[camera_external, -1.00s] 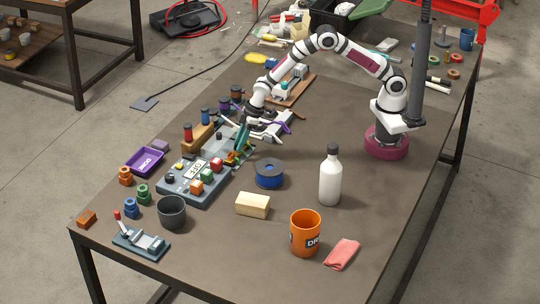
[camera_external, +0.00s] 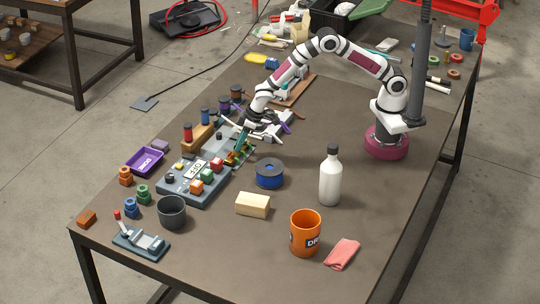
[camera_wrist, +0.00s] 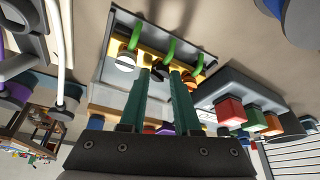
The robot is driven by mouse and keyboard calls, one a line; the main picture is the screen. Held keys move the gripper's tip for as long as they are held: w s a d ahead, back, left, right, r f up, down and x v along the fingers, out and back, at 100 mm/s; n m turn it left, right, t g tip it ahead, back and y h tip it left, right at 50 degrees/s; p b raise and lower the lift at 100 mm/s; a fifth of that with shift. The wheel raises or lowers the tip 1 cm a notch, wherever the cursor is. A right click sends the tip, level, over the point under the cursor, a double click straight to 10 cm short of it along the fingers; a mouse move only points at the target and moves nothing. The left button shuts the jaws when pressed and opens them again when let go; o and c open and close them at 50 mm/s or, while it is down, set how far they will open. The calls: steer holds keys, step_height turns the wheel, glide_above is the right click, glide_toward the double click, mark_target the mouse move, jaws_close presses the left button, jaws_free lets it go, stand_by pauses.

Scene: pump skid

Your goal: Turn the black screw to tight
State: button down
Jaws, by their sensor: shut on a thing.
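The black screw (camera_wrist: 157,74) shows in the wrist view on a yellow terminal block (camera_wrist: 203,70) with green wire loops, between a white screw (camera_wrist: 125,62) and another, partly hidden screw. My gripper (camera_wrist: 160,77) has its two teal fingers on either side of the black screw, shut on it. In the external view my gripper (camera_external: 238,149) points down at the terminal block (camera_external: 242,158); the screw itself is hidden or too small there. I cannot tell how tight it is.
A control box with a display and coloured buttons (camera_external: 188,188) stands close by. A wooden block with red and blue posts (camera_external: 198,137) is left of my gripper. A blue spool (camera_external: 269,174) and a white bottle (camera_external: 330,182) stand to the right.

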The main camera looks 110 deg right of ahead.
steer(key=m, duration=0.2)
steer(key=m+h, duration=0.1)
steer(key=shift+w+a+m+g, duration=0.1)
steer(key=shift+a+m+g, duration=0.1)
steer(key=shift+m+g, duration=0.2)
steer(key=m+g+h, duration=0.1)
steer(key=m, duration=0.2)
steer(key=shift+w+a+m, duration=0.1)
steer(key=shift+m, duration=0.2)
steer(key=m, duration=0.2)
steer(key=m+g, duration=0.1)
steer(key=m, duration=0.1)
steer(key=m+g, duration=0.1)
steer(key=m, duration=0.1)
steer(key=shift+w+h, duration=0.25)
steer(key=shift+h, duration=0.05)
steer(key=shift+a+m+g, duration=0.1)
steer(key=shift+m+g, duration=0.2)
steer(key=c, duration=0.6)
jaws_free()
